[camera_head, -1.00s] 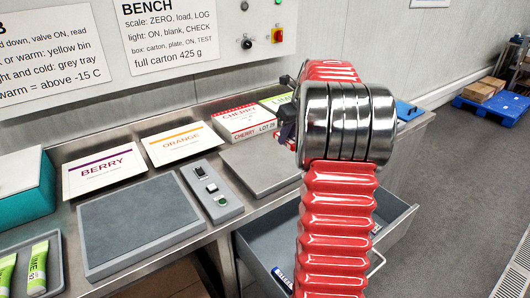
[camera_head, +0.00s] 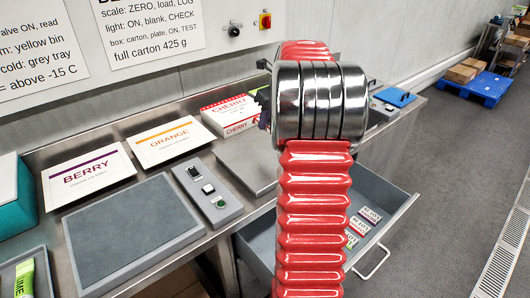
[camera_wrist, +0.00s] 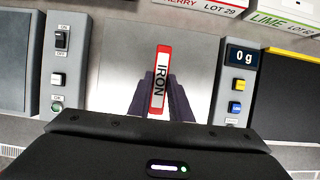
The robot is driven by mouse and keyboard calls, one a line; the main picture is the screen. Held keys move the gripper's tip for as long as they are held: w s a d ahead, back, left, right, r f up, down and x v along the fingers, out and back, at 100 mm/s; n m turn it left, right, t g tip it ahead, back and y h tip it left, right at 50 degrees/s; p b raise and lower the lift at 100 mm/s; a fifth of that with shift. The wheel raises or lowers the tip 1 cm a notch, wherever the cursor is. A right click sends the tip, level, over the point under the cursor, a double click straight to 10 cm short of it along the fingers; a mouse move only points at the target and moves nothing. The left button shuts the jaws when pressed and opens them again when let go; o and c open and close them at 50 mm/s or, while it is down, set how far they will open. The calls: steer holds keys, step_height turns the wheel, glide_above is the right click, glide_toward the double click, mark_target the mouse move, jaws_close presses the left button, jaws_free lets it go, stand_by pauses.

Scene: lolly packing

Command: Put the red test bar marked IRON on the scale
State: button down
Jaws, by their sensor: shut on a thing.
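The red test bar marked IRON (camera_wrist: 160,82) has a white label with black letters and shows in the wrist view. My gripper (camera_wrist: 161,98) is shut on it, one dark finger at each side. The bar is over the scale's bare metal plate (camera_wrist: 205,75); whether it touches the plate I cannot tell. The scale display (camera_wrist: 241,57) reads 0 g. In the head view the scale plate (camera_head: 245,172) is partly behind my arm, and the bar is hidden there.
A grey drawer (camera_head: 262,258) stands open below the bench, with several labelled bars (camera_head: 370,215) inside. A switch panel (camera_head: 208,190) lies left of the scale. The CHERRY carton (camera_head: 232,113) stands behind it. A grey pad (camera_head: 130,230) is further left.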

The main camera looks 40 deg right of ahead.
glide_above(264, 151)
steer(key=s, duration=0.2)
steer(key=shift+w+a+f, duration=0.1)
steer(key=shift+f, duration=1.45)
steer(key=shift+w+f, duration=0.1)
steer(key=shift+f, duration=1.45)
steer(key=shift+f, duration=1.9)
steer(key=shift+f, duration=0.1)
steer(key=c, duration=1.6)
jaws_free()
steer(key=v, duration=1.2)
steer(key=shift+s, duration=0.1)
